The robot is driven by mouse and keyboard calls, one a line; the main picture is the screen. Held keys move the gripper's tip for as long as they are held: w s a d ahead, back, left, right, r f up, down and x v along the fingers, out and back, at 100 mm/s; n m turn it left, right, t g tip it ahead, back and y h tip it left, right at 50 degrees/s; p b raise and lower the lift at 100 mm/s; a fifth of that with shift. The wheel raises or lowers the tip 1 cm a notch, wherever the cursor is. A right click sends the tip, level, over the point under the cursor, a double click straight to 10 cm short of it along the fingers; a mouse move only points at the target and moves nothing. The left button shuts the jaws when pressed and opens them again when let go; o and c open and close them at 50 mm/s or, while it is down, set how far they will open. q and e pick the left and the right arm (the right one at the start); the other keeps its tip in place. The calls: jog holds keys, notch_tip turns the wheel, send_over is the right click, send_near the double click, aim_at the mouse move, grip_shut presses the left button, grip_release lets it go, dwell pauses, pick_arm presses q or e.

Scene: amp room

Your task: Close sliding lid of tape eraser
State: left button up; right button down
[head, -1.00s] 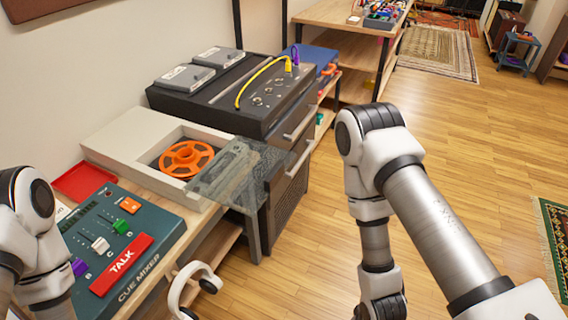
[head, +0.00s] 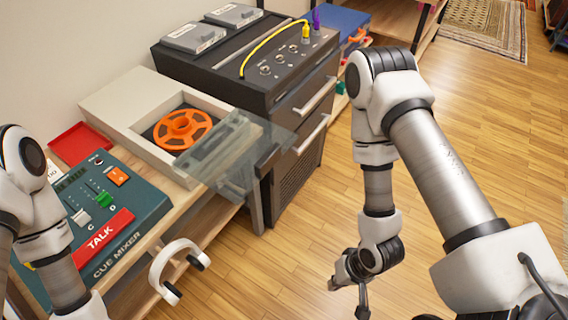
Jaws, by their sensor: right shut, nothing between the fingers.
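The tape eraser (head: 112,103) is a pale grey box on the wooden table at left. An orange reel (head: 183,130) lies in its square well. The see-through sliding lid (head: 218,150) is slid out to the right, past the table's front edge, leaving most of the reel uncovered. My right gripper (head: 362,308) hangs low at the bottom centre, over the floor. It is shut and empty, well apart from the lid, and partly cut off by the frame. My left arm shows at the left edge; its gripper is out of view.
A green cue mixer (head: 140,195) and a red tray (head: 80,143) stand left of the eraser. A black cabinet (head: 292,150) with cables stands behind the lid. Wooden floor (head: 490,150) is open at right.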

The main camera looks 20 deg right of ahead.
jog(key=w+a+r+m+t+y+b, duration=0.2)
jog(key=w+r+m+y, duration=0.1)
jog(key=w+y, duration=0.15)
jog(key=m+t+y+b, duration=0.4)
jog(key=t+b, duration=0.4)
jog(key=t, duration=0.3)
send_near(276, 160)
jog(key=shift+h, duration=0.25)
jog(key=b+x, duration=0.7)
jog(key=b, duration=0.2)
jog(key=shift+s+a+r, duration=0.1)
jog(key=shift+a+r, duration=0.1)
jog(key=shift+a, duration=0.05)
